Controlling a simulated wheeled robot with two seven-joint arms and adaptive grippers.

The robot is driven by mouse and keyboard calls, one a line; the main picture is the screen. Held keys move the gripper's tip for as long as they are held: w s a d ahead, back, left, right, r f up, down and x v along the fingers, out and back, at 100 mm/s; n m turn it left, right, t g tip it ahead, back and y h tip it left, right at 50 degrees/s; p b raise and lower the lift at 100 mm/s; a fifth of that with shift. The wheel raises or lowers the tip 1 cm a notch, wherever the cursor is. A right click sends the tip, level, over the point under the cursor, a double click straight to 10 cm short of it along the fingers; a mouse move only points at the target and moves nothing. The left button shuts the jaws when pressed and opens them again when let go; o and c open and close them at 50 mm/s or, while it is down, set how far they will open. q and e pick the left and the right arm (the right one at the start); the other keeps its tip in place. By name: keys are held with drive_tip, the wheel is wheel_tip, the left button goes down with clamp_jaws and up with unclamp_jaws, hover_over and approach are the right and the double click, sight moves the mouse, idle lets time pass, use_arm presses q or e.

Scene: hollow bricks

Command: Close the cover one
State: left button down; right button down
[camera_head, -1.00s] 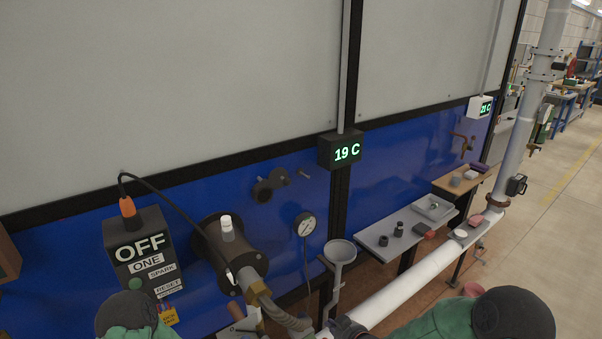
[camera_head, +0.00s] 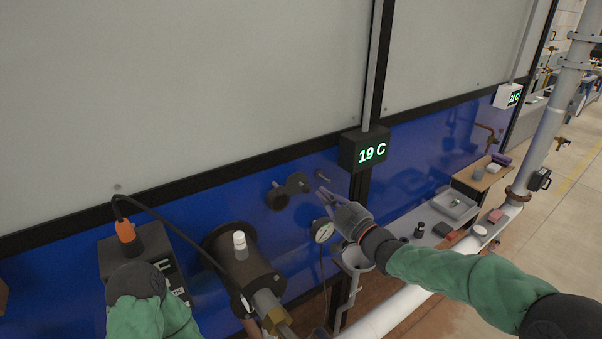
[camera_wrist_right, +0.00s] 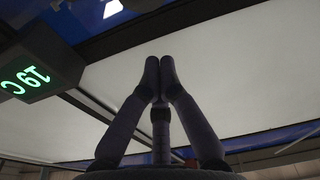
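A dark round disc (camera_head: 277,197) is on the blue wall, with a second dark disc (camera_head: 298,184) beside it and a short peg (camera_head: 322,175) to the right. I cannot tell for sure which part is cover one. My right gripper (camera_head: 321,192) is just right of the discs and below the peg, apparently apart from them. In the right wrist view its fingertips (camera_wrist_right: 160,66) meet with nothing visible between them. My left gripper is out of view; only part of the left arm shows at lower left.
A dark cylinder (camera_head: 236,268) with a white-capped piece juts from the wall, left of a gauge (camera_head: 322,230). A black display (camera_head: 363,150) reads 19 C. A switch box (camera_head: 150,250) is partly hidden by my left arm. A white pipe (camera_head: 395,312) runs along the front.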

drive_tip(key=r, duration=0.1)
approach(296, 173)
drive_tip(key=w+a+r, duration=0.4)
drive_tip(key=shift+d+f, duration=0.3)
drive_tip(key=shift+f, duration=0.65)
drive_tip(key=shift+d+f, duration=0.3)
drive_tip(key=shift+f, duration=0.65)
drive_tip(key=shift+s, duration=0.1)
